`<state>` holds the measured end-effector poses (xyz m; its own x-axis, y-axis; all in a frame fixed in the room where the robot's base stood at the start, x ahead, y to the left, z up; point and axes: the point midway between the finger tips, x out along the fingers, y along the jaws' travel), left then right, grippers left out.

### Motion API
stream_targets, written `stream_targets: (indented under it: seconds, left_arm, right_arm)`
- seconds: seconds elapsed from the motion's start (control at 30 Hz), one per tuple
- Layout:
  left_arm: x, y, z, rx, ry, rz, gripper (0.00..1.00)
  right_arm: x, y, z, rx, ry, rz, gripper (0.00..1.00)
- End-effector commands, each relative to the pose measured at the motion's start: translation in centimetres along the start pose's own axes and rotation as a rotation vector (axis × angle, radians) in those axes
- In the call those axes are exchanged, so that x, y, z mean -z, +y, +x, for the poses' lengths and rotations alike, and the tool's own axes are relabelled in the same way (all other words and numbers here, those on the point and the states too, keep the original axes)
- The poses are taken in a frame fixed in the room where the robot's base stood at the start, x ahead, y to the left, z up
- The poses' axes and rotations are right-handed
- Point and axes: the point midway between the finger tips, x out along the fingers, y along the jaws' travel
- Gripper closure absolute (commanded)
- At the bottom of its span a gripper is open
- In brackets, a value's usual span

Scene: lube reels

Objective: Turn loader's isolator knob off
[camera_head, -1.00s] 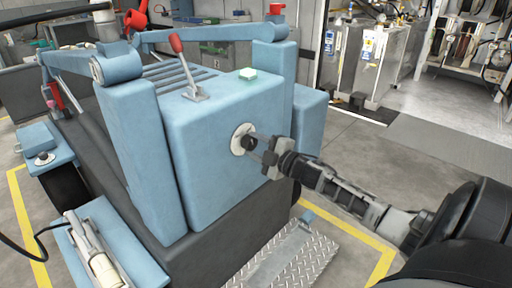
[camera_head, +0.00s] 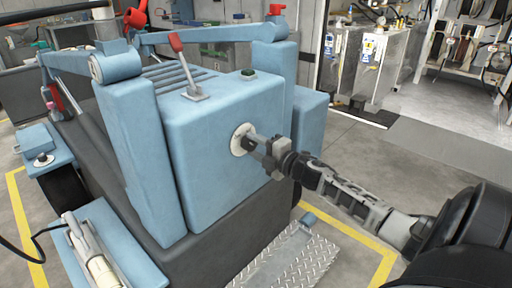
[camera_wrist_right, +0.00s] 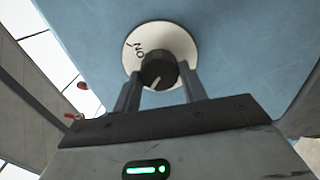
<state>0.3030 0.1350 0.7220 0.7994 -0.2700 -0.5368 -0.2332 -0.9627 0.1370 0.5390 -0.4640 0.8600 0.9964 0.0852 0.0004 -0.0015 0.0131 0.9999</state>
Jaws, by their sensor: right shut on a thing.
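The loader is the blue machine (camera_head: 222,160) in the middle of the head view. Its isolator knob is a small black dial (camera_wrist_right: 158,73) on a round white plate (camera_head: 237,139) on the loader's face. In the wrist view the plate reads ON at its upper left, and the knob's pale pointer mark is turned to the lower left, away from that word. My right gripper (camera_wrist_right: 160,88) is shut on the knob, one finger on each side. In the head view the right gripper (camera_head: 257,145) hides most of the knob. My left gripper is not in view.
A dark green button (camera_head: 248,74) and a red-handled lever (camera_head: 184,65) are on the loader's top. A diamond-plate step (camera_head: 285,262) lies at its foot. Grey cabinets (camera_head: 362,62) stand behind. The floor to the right is open.

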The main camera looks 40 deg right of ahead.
Motion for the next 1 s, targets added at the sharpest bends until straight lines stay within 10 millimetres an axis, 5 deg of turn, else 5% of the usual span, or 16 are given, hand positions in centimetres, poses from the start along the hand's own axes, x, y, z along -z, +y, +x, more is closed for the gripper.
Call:
stream_targets:
  seconds: [0.2,0.23,0.3,0.67,1.0]
  left_arm:
    - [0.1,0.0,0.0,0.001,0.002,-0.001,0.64]
    - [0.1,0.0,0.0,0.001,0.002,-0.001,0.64]
    - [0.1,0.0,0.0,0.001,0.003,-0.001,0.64]
    - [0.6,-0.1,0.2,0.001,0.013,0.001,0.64]
    - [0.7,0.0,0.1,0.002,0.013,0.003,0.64]
  right_arm:
    - [0.0,-0.1,0.0,0.002,0.001,-0.007,0.81]
    - [0.0,-0.1,0.0,0.002,0.001,-0.007,0.55]
    - [0.0,-0.1,0.0,0.002,0.001,-0.007,0.36]
    - [0.0,-0.1,-0.3,0.002,0.001,-0.003,0.36]
    - [0.1,-0.2,-5.8,0.007,0.001,-0.001,0.36]
